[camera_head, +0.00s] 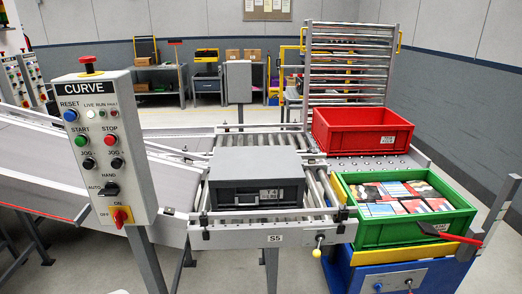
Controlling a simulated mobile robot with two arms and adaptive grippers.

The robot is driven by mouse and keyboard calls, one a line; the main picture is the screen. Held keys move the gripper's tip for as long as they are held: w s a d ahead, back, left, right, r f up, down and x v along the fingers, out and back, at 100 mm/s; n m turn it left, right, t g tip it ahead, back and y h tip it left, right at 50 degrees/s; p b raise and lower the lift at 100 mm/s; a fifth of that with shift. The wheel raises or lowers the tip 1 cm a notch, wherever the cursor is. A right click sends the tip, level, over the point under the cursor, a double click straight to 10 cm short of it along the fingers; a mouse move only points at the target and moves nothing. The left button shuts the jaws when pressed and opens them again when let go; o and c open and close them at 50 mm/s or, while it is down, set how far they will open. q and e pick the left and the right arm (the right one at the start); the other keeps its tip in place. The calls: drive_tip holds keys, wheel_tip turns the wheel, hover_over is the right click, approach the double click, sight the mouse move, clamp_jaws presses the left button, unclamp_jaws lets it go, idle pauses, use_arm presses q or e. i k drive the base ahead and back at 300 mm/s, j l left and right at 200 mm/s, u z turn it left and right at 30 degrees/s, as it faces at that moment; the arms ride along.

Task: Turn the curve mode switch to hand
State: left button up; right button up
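The curve control panel (134,170) is a grey upright box on a post at the left, headed CURVE. The curve mode switch (109,189) is a black knob low on the panel. HAND is printed above it and AUTO to its left. Its handle seems to lie toward AUTO, but it is too small to be sure. A red and yellow on/off switch (122,216) sits just below it. Neither of my grippers shows in the head view, and nothing touches the panel.
The panel also has a red top button (89,66) and several other buttons. Behind it runs a grey conveyor (50,155). A grey case (233,167) lies on the rollers. A red crate (335,142) and a green crate (381,233) stand right.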

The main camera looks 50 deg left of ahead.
sight(112, 189)
drive_tip(key=u, duration=2.45)
